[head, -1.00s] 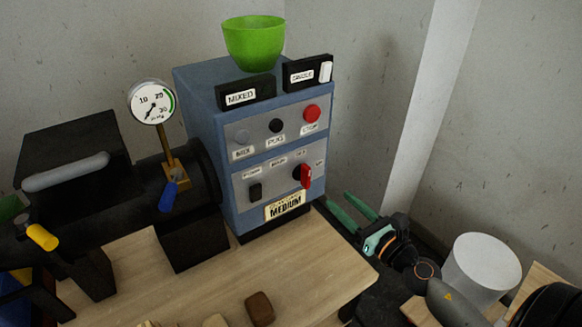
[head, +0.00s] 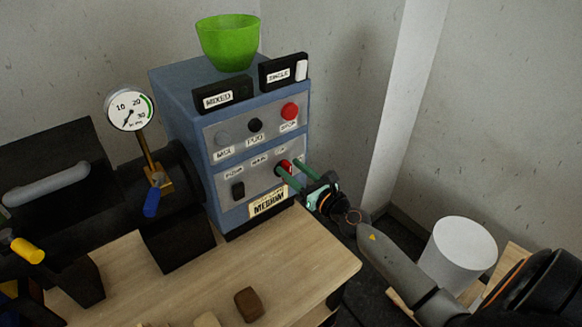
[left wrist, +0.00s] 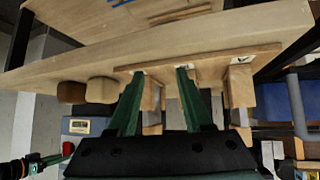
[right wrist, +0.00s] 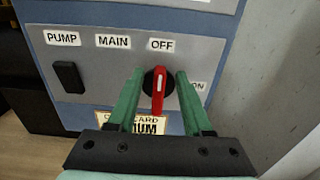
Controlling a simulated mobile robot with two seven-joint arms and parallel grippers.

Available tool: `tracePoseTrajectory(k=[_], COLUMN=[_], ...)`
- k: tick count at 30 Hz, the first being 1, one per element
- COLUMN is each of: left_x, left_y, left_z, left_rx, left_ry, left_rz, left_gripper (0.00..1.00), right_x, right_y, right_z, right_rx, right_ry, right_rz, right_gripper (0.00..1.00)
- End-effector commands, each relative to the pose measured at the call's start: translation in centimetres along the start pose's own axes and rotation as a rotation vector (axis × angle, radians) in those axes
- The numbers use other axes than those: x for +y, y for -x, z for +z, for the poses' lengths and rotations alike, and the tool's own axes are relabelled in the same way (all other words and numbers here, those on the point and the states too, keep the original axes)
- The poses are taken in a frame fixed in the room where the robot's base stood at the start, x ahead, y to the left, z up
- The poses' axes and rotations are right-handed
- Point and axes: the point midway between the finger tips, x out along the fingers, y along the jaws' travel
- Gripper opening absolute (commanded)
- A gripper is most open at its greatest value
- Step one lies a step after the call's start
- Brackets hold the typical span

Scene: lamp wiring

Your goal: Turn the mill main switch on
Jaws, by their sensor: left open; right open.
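The main switch (right wrist: 158,88) is a red handle on a black round base, on the lower grey panel of the blue control box (head: 180,95). In the right wrist view the handle stands upright, its top towards the OFF label (right wrist: 160,45); the ON label (right wrist: 198,86) is to its right. My right gripper (right wrist: 155,75) is open, one green finger on each side of the handle, and I cannot tell whether they touch it. In the head view the fingers (head: 297,172) partly hide the switch. My left gripper (left wrist: 158,70) is open and empty by a wooden table edge.
A black PUMP rocker (right wrist: 69,77) sits left of the main switch. A red button (head: 290,111) and black knob (head: 255,125) are above. A green bowl (head: 228,42) stands on the box. A wooden table (head: 285,265) lies below, and a white cylinder (head: 460,248) stands at right.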

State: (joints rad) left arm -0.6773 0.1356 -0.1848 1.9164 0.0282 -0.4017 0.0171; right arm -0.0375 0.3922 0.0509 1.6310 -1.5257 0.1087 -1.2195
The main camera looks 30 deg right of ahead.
Motion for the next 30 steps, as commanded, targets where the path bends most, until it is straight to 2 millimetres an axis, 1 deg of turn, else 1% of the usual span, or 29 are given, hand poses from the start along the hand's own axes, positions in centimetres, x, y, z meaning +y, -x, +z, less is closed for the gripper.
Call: tracePoseTrajectory(k=[1,4,12,13,26,30], left_x=[0.03,0.08,0.24,0.25,0.33,0.34], left_y=[0.00,0.00,0.01,0.01,0.00,0.00], left_z=[-0.04,-0.07,-0.18,-0.19,-0.25,-0.28], left_rx=[0.001,0.002,0.003,0.003,0.003,0.004], left_ry=[0.001,0.002,0.003,0.003,0.003,0.003], left_rz=[0.000,0.001,0.003,0.004,0.005,0.005], left_gripper=[0.50,0.50,0.50,0.50,0.50,0.50], right_x=[0.04,0.04,0.04,0.04,0.03,0.03], right_y=[-0.40,-0.75,-0.85,-0.85,-0.82,-0.82], right_z=[0.07,-0.01,0.00,0.00,0.01,0.01], right_rx=[-0.001,0.000,0.000,0.000,0.000,0.000], right_ry=[0.000,0.001,0.001,0.001,0.001,0.001], right_rz=[0.000,0.001,0.001,0.001,0.000,0.001], right_gripper=[0.50,0.50,0.50,0.49,0.01,0.00])
